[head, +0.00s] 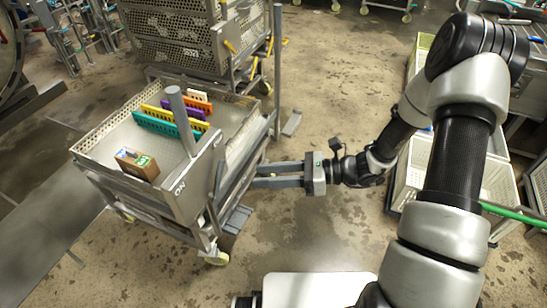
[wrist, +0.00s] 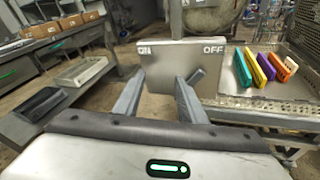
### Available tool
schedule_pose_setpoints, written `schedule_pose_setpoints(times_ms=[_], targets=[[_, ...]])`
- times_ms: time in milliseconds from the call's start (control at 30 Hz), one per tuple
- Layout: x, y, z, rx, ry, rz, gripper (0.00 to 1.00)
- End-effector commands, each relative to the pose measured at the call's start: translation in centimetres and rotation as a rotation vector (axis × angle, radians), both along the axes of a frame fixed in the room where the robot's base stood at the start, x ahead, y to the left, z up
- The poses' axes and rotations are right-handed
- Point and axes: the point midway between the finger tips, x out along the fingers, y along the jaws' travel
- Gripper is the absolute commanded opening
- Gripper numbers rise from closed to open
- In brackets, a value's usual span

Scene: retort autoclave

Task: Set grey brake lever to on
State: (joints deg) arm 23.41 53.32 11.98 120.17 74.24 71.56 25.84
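The ON/OFF plate (head: 180,194) is on the cart's near right side in the head view. In the wrist view the plate (wrist: 168,78) faces me, ON at left and OFF at right. A short grey bar, which looks like the brake lever (wrist: 197,75), slants up right toward OFF, just beyond my right finger. It shows as a thin upright bar (head: 219,177) in the head view. My gripper (head: 252,176) is open and empty, right of the plate, fingers pointing at it. In the wrist view its fingers (wrist: 158,97) are spread before the plate; contact with the lever cannot be told.
The cart basket (head: 103,136) holds a cardboard box (head: 137,163) and several coloured dividers (head: 169,122). A thick grey post (head: 181,118) rises behind the plate. Another cart (head: 172,48) stands behind. Pale crates (head: 410,178) are at right. Floor between is clear.

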Motion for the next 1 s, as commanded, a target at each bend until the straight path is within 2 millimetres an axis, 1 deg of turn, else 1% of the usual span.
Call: schedule_pose_setpoints(times_ms=[33,100,300,500,700,1000], targets=[[-0.4,0.0,1.4,-0.027,-0.037,0.033,0.38],[-0.9,-0.1,2.8,-0.065,-0.086,0.079,0.38],[-2.8,-0.5,6.2,-0.171,-0.225,0.212,0.38],[-4.3,-1.1,8.9,-0.265,-0.343,0.323,0.38],[-5.0,-1.5,10.0,-0.311,-0.402,0.378,0.38],[-5.2,-1.6,10.1,-0.320,-0.413,0.389,0.38]])
